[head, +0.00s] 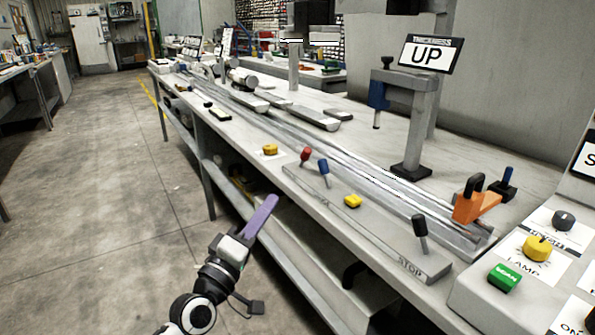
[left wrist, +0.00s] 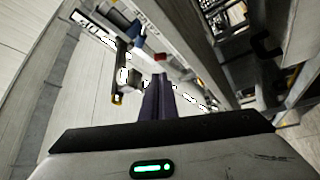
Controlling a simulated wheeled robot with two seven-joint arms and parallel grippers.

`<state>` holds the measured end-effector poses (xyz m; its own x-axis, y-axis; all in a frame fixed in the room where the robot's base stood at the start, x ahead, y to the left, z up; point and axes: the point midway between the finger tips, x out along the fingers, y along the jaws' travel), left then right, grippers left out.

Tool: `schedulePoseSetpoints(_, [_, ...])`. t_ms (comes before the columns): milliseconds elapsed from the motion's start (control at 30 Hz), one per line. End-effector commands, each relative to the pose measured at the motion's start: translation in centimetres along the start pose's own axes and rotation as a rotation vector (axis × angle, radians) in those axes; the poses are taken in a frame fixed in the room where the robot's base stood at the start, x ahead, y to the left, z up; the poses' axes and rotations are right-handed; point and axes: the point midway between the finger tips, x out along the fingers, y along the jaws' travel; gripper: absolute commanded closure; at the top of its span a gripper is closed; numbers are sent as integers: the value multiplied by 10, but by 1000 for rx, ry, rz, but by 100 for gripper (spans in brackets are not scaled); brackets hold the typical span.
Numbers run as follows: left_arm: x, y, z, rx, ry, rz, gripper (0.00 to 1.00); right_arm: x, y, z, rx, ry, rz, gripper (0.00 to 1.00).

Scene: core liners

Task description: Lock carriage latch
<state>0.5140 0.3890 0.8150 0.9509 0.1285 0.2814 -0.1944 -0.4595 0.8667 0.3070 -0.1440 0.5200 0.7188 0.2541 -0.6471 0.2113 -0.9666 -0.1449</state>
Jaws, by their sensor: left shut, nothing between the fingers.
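No part is labelled as the carriage latch, so I cannot tell for certain which one it is. An orange block (head: 475,205) with a black curved handle sits on the metal rails at the right of the head view. Just behind it stands a small black base with a blue-tipped lever (head: 506,180). My left gripper (head: 270,203) has purple fingers closed together with nothing between them. It is in front of the bench's near edge, well left of the orange block and apart from it. Its fingers (left wrist: 158,98) also show in the left wrist view. My right gripper is not in view.
A control strip (head: 385,245) along the bench front carries red, blue and black levers and a yellow knob, with "STOP" marked. A panel at right has a green button (head: 504,277) and yellow knob. The floor at left is clear.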

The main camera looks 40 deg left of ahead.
Motion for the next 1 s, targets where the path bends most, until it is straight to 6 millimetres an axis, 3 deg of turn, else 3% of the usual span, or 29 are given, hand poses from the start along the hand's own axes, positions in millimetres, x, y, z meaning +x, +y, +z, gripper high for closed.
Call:
schedulePoseSetpoints(267, [18, 0, 0, 1, 0, 1, 100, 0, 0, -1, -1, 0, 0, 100])
schedulePoseSetpoints(700, [106, 0, 1, 2, -2, 0, 100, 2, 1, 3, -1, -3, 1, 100])
schedulePoseSetpoints(1000, [137, -2, 2, 3, -4, -2, 100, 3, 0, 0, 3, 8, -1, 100])
